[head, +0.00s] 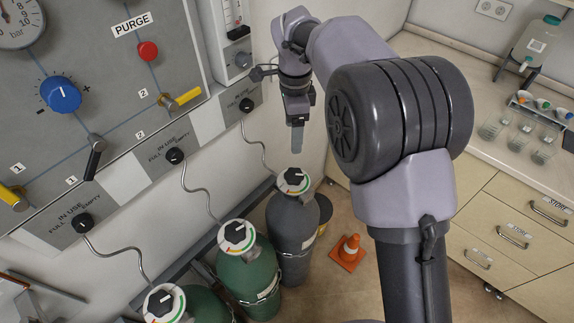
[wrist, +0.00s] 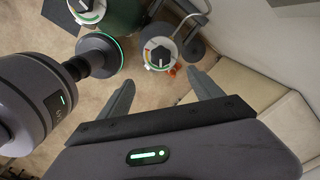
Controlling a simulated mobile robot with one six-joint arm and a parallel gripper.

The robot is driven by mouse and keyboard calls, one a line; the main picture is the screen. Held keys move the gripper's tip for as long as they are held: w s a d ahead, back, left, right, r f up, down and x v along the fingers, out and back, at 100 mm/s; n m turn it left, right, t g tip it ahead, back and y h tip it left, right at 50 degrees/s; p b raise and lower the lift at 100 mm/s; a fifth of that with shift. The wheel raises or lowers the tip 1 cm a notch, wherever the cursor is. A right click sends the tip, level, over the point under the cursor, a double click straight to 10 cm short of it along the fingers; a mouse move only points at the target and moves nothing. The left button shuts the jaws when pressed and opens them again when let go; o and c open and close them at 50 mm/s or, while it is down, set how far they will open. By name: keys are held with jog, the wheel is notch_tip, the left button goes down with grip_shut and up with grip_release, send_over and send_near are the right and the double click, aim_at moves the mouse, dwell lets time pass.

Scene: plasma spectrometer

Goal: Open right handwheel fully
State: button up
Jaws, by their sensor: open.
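The right handwheel (head: 293,181) is a black knob on a white round dial with coloured marks, on top of the dark grey gas cylinder (head: 293,225). It also shows in the wrist view (wrist: 160,53), beyond the fingers and between their directions. My gripper (head: 296,145) points down just above this handwheel in the head view, apart from it as far as I can tell. In the wrist view my gripper (wrist: 162,92) has its two fingers spread, with nothing between them.
Green cylinders with similar handwheels (head: 238,237) (head: 164,303) stand to the left. The wall panel (head: 105,85) with knobs and hoses rises behind. An orange cone (head: 349,252) stands on the floor to the right. Drawers and a counter (head: 490,125) are at the right.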

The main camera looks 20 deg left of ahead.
aim_at(293, 174)
notch_tip(293, 174, down, 17)
jog(key=b, duration=0.4)
jog(key=shift+w+d+f, duration=0.1)
jog(key=shift+f, duration=0.05)
jog(key=c, duration=1.4)
jog(key=shift+o, duration=0.2)
jog(key=n+p, duration=0.1)
jog(key=n, duration=0.2)
jog(key=shift+n, duration=0.3)
jog(key=shift+n+p, duration=0.5)
jog(key=shift+n, duration=1.5)
